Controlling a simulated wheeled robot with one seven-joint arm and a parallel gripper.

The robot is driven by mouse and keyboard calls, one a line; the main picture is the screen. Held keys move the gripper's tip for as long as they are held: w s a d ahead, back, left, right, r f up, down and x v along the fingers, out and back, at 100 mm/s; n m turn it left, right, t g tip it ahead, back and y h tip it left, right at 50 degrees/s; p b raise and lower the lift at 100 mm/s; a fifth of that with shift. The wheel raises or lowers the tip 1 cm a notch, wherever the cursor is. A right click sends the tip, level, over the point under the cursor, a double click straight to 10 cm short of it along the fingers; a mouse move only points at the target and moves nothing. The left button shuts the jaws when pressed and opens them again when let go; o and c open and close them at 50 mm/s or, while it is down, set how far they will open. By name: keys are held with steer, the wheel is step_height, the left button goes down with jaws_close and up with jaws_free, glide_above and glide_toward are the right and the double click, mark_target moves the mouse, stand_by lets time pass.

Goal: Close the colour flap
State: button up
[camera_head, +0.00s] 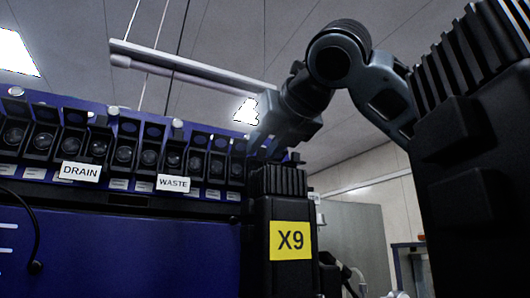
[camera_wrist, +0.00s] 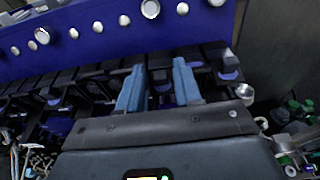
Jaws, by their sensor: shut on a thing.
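A row of black flap units (camera_head: 123,150) runs along the top of the blue bioreactor panel in the head view. No readable label marks one as the colour flap. My gripper (camera_head: 262,148) reaches down to the right end of this row, its tips partly hidden behind a ribbed black block. In the wrist view, the two light-blue fingers of my gripper (camera_wrist: 159,88) stand on either side of a narrow black flap (camera_wrist: 160,64) in the row. My gripper is shut on this flap. The contact points are hard to see in the dark.
White signs DRAIN (camera_head: 81,172) and WASTE (camera_head: 173,183) hang on the row. A black column with a yellow X9 label (camera_head: 290,240) stands right of the panel. A metal rail (camera_head: 190,68) runs above. Green-capped bottles (camera_wrist: 296,108) stand at right in the wrist view.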

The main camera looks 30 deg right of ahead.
steer(key=f+t+b, duration=0.1)
steer(key=b, duration=0.1)
steer(key=t+b, duration=0.2)
steer(key=shift+s+f, duration=0.2)
steer(key=shift+f, duration=0.2)
steer(key=t+b, duration=0.1)
steer(key=b, duration=0.1)
steer(key=shift+f+t+b, duration=0.1)
steer(key=shift+t+b, duration=0.3)
steer(key=o, duration=0.7)
steer(key=shift+b+v, duration=0.95)
steer(key=shift+v, duration=2.95)
